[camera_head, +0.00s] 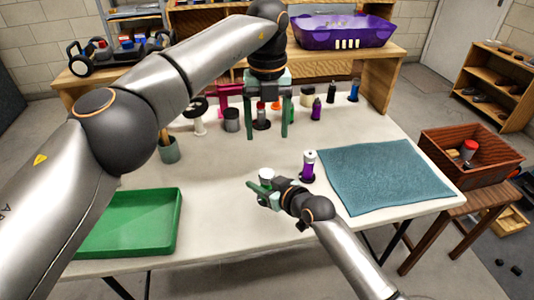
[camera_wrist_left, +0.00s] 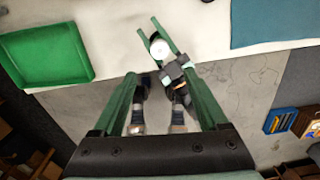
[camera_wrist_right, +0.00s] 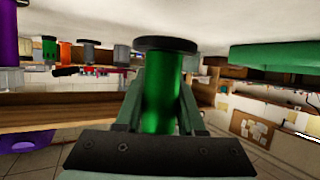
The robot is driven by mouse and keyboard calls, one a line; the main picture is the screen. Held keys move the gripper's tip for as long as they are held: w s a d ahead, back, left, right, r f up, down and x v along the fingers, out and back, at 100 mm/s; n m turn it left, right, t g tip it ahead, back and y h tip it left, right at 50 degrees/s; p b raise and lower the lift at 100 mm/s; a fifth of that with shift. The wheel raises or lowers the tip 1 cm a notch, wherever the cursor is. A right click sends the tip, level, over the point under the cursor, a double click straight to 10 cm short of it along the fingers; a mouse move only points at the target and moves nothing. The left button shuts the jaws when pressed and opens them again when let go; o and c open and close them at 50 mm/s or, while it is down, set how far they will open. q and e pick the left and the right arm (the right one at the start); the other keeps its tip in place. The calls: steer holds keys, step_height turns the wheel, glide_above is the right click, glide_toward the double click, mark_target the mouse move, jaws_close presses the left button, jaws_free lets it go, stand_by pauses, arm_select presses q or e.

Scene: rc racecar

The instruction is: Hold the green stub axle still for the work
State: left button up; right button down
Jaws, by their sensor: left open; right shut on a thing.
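The green stub axle (camera_wrist_right: 162,100) stands between the fingers of my right gripper (camera_wrist_right: 160,115), which is shut on it. Its black flange sits at the tabletop in the right wrist view, which appears upside down. In the head view mostly its pale round top (camera_head: 266,174) shows, near the table's front middle; the gripper hides its body. That top also shows from above in the left wrist view (camera_wrist_left: 160,48). My left gripper (camera_head: 267,132) is open and empty, pointing down above the table behind the axle.
A purple stub axle (camera_head: 308,167) stands just right of my right gripper. A teal mat (camera_head: 385,170) lies at the right and a green tray (camera_head: 130,222) at the front left. Several bottles and small parts line the back. A wooden crate (camera_head: 470,157) stands beyond the table's right edge.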

mark_target(267, 173)
arm_select(q)
step_height(267, 173, down, 12)
steer(key=n, duration=1)
steer(key=shift+c, duration=0.3)
jaws_close()
stand_by(0.4)
